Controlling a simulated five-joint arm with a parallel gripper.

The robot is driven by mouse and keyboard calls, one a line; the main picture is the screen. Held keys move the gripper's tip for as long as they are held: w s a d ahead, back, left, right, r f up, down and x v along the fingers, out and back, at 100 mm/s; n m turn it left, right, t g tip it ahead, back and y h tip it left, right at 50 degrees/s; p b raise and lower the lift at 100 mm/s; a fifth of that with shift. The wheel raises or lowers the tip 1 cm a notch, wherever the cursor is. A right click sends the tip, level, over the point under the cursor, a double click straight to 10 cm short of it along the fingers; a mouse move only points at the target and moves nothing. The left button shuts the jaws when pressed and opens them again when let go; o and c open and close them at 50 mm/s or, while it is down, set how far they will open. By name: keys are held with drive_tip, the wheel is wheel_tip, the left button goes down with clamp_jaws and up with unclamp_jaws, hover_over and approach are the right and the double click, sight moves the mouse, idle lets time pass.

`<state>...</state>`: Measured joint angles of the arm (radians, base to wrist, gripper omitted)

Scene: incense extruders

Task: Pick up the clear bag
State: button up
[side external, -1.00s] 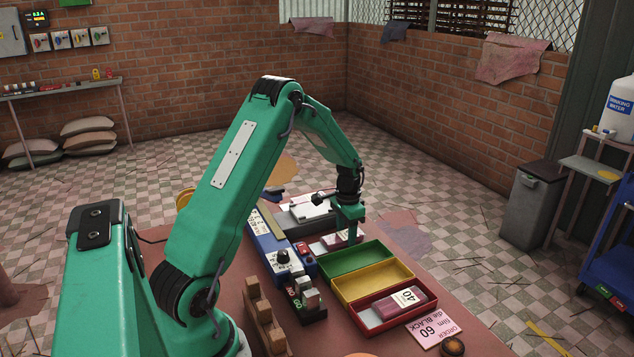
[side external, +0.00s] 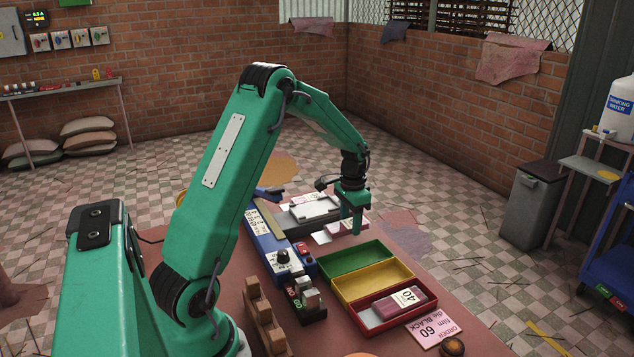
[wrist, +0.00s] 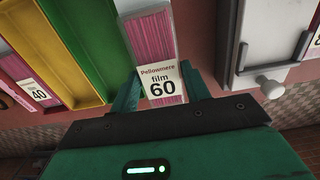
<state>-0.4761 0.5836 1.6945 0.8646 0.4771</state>
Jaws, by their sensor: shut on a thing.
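A clear bag (wrist: 150,36) of pink sticks has a white label reading "film 60" and a pale, see-through far end. My gripper (wrist: 157,92) is shut on its labelled end, with a green finger on each side. In the side external view my gripper (side external: 354,222) is just behind the green tray, pointing down, and the bag (side external: 344,228) shows partly behind it. I cannot clearly tell whether it hangs clear of the table.
Green (side external: 383,258), yellow (side external: 398,283) and red (side external: 427,312) trays stand in a row. The red tray holds a pink bag labelled 40 (side external: 408,297). A sealer-like machine (side external: 310,211) stands close to the left. An order card (side external: 436,331) reads 60, film, BLACK.

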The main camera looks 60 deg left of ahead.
drive_tip(key=d+r, duration=0.5)
drive_tip(key=d, duration=0.4)
drive_tip(key=shift+d+r, duration=0.3)
drive_tip(key=shift+r, duration=0.1)
drive_tip(key=shift+s+a, duration=0.1)
drive_tip(key=shift+a, duration=0.05)
drive_tip(key=s+a, duration=0.1)
drive_tip(key=a, duration=0.6)
drive_tip(key=s+a, duration=0.1)
drive_tip(key=a, duration=0.7)
drive_tip(key=s+a, duration=0.1)
drive_tip(key=a, duration=0.7)
drive_tip(key=shift+s+r, duration=0.35)
drive_tip(key=shift+s, duration=0.05)
drive_tip(key=shift+f, duration=0.15)
drive_tip(key=shift+f, duration=2.65)
